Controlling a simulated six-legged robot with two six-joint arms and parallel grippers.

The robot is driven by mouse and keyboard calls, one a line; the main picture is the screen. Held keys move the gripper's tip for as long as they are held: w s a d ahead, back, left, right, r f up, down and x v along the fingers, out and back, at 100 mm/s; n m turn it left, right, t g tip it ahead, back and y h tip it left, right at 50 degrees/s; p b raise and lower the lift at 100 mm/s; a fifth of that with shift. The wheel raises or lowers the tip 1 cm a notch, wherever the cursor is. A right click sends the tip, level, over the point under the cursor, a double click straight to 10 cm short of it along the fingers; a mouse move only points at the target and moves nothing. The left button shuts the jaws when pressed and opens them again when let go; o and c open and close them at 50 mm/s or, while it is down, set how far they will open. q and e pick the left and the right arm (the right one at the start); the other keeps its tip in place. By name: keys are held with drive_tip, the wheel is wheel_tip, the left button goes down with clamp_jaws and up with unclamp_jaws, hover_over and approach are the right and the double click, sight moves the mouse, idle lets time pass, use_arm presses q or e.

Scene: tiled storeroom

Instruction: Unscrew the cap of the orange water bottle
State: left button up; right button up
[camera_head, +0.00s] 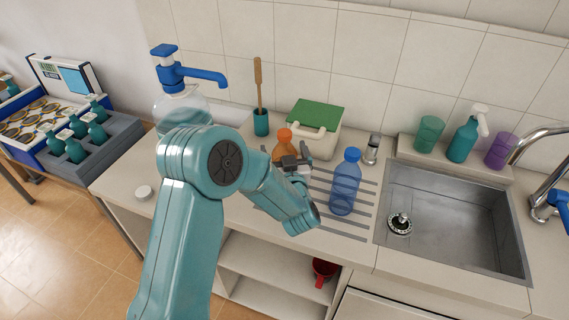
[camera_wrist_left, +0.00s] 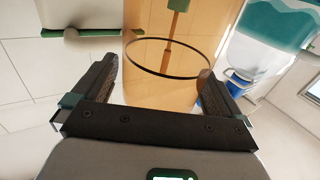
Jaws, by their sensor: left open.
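The orange water bottle (camera_head: 284,136) stands on the counter beside the drainer grooves, its cap upward and its lower part hidden behind my left gripper (camera_head: 291,166). In the left wrist view the see-through orange bottle (camera_wrist_left: 170,35) fills the space between the open fingers of the gripper (camera_wrist_left: 160,76). A dark ring circles its body. I cannot tell whether the fingers touch it. The cap cannot be made out in the wrist view. My right gripper is not in view.
A blue bottle (camera_head: 346,184) stands close on the right. A green-lidded box (camera_head: 322,143) is behind, with a brush in a teal cup (camera_head: 261,122). A large pump jar (camera_head: 182,105) is at left, the sink (camera_head: 455,215) at right.

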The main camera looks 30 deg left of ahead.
use_arm(q)
drive_tip(key=shift+w+a, duration=0.3)
drive_tip(key=c, duration=1)
drive_tip(key=shift+r, duration=0.1)
drive_tip(key=shift+c, duration=0.2)
drive_tip(key=shift+w, duration=0.1)
wheel_tip(320, 180, up, 20)
